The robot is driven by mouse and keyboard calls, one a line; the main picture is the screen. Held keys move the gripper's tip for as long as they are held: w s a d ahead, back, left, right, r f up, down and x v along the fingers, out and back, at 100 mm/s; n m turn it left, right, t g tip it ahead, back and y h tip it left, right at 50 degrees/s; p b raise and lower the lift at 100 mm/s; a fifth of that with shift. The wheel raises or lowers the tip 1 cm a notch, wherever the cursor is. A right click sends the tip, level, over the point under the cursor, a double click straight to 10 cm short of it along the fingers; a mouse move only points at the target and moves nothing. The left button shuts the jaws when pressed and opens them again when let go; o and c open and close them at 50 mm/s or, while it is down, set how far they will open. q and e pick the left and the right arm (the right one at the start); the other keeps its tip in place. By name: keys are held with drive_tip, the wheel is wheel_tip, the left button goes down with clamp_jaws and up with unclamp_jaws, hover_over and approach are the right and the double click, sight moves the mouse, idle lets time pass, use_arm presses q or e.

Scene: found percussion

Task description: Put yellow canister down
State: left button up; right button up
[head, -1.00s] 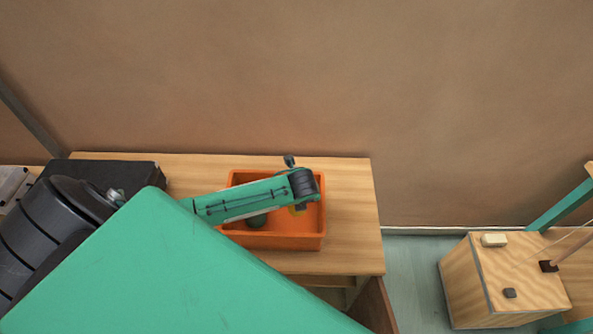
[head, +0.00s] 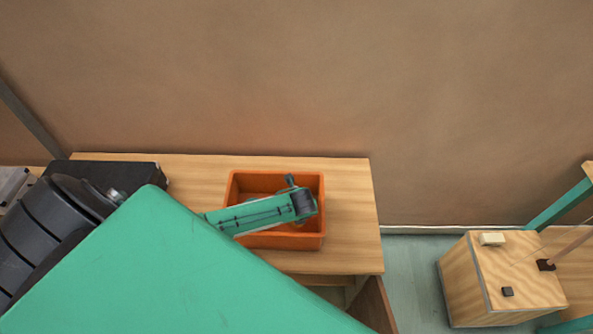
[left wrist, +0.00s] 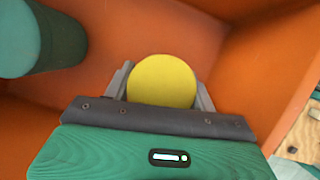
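The yellow canister (left wrist: 162,81) shows its round top in the left wrist view, between the two grey fingers of my left gripper (left wrist: 161,88). The fingers lie close against both its sides. The gripper and canister are down inside the orange crate (head: 314,233); how close the canister's bottom is to the crate floor is hidden. In the head view my left arm reaches over the crate and hides the canister and fingers. My right gripper is in neither view.
A green canister (left wrist: 45,38) stands in the crate at the upper left of the left wrist view. The crate sits on a wooden table (head: 350,220) against a brown wall. A black case (head: 140,174) lies on the table to the left. A wooden box (head: 470,285) stands off to the right.

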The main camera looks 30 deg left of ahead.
use_arm(q)
drive_tip(key=o, duration=0.4)
drive_tip(key=shift+c, duration=0.2)
drive_tip(key=shift+r, duration=0.2)
drive_tip(key=b+v, duration=0.1)
drive_tip(key=v, duration=1.1)
drive_tip(key=shift+f, duration=0.1)
